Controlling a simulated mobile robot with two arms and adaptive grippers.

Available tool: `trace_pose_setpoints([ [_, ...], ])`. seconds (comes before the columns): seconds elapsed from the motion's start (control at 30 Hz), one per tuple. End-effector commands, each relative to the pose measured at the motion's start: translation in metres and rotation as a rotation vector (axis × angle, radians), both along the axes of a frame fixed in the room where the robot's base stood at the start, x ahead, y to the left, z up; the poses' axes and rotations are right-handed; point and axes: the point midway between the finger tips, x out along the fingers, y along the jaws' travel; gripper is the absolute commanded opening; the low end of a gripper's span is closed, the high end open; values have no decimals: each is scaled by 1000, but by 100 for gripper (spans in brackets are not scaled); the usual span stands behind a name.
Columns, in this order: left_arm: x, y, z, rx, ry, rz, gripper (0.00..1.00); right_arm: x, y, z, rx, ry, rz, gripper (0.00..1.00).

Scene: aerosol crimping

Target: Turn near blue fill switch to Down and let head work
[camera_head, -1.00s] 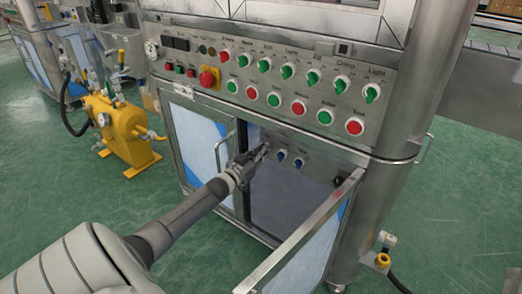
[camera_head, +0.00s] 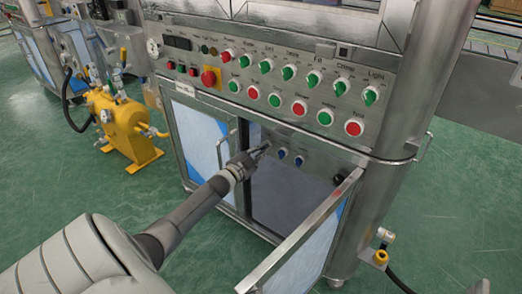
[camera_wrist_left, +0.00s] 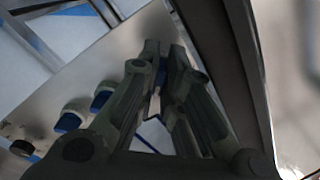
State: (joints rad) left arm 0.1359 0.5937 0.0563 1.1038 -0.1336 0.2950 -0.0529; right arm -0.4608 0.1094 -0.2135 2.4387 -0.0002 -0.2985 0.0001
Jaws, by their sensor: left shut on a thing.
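A row of blue switches sits on the inner panel of the open cabinet under the main control panel. My left gripper (camera_head: 264,148) reaches in from the left and is shut on the leftmost blue switch, which its fingers mostly cover. In the left wrist view, a bit of that blue switch (camera_wrist_left: 163,76) shows between the fingertips. Two more blue switches stand free beside it, the middle one (camera_head: 282,153) and the right one (camera_head: 299,161). I cannot read which way the held switch points. My right gripper is not in view.
The main control panel (camera_head: 210,102) above carries green and red buttons, green knobs and a red emergency stop (camera_head: 209,78). The open cabinet door (camera_head: 310,245) stands out at the right of the opening. A black knob (camera_head: 337,180) sits at the inner panel's right end. A yellow pump (camera_head: 125,130) stands left.

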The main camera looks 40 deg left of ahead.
Motion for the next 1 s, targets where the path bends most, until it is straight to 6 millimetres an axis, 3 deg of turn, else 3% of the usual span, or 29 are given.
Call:
trace_pose_setpoints([
  [0.6, 0, 0, -1, 45, 7, -1, 0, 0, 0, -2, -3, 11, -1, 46],
  [0.63, 0, 0, -1, 45, 7, -1, 11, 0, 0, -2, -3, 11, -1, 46],
  [0.77, 0, 0, -1, 43, 7, -1, 27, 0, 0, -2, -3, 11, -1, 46],
  [1.0, 0, 1, 0, 43, 4, 1, 29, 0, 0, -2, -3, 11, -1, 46],
])
